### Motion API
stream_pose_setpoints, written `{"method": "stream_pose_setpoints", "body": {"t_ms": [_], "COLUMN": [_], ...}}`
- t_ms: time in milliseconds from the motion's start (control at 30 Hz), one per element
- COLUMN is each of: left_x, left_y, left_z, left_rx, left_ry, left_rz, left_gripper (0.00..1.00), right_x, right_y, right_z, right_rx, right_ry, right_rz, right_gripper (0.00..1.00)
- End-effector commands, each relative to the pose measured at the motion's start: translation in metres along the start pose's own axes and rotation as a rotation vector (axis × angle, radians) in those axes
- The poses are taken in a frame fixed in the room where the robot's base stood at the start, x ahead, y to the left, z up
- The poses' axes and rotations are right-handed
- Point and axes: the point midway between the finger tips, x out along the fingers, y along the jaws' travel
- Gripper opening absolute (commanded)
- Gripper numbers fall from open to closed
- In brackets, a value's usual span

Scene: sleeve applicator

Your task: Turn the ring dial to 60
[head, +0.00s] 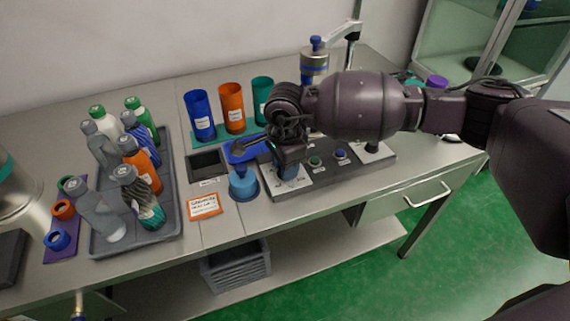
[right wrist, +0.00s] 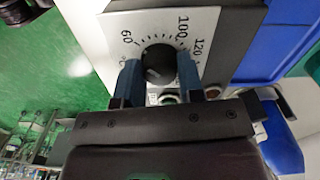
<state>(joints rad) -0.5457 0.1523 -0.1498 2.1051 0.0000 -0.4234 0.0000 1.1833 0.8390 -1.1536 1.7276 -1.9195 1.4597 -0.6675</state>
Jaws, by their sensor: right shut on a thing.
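The ring dial (right wrist: 158,63) is a black knob on a white scale plate (right wrist: 112,25) with printed numbers, of which 60, 100 and 120 can be read in the right wrist view. My right gripper (right wrist: 160,78) has its two blue-grey fingers on either side of the knob and is shut on it. The pointer mark of the dial cannot be made out. In the head view my right gripper (head: 290,170) reaches down over the left end of the grey control panel (head: 330,180) and hides the dial. My left gripper is not in view.
A green button (head: 315,161) and a blue button (head: 340,154) sit on the panel right of the gripper. A blue stand (head: 243,186) is close on its left. A tray (head: 172,215) of several bottles stands further left, with blue, orange and teal cups (head: 233,108) behind.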

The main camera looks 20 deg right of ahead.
Motion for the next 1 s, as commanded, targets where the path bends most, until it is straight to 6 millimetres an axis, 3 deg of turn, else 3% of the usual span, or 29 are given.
{"method": "stream_pose_setpoints", "body": {"t_ms": [100, 133, 300, 667, 1000], "left_x": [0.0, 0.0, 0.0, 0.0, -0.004], "left_y": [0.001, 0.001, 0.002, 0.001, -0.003], "left_z": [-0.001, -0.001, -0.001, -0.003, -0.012], "left_rx": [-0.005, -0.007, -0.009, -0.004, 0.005], "left_ry": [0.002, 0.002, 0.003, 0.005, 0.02], "left_rz": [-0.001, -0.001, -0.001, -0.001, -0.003], "left_gripper": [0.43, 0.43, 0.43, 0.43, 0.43], "right_x": [-0.001, -0.001, -0.001, -0.007, -0.064], "right_y": [0.0, 0.0, 0.0, -0.001, -0.001], "right_z": [0.0, 0.0, 0.0, 0.0, 0.0], "right_rx": [-0.001, -0.001, -0.001, 0.001, 0.0], "right_ry": [0.0, 0.0, 0.0, 0.0, 0.001], "right_rz": [-0.002, -0.002, -0.001, -0.003, -0.007], "right_gripper": [0.12, 0.37, 0.61, 0.61, 0.61]}}
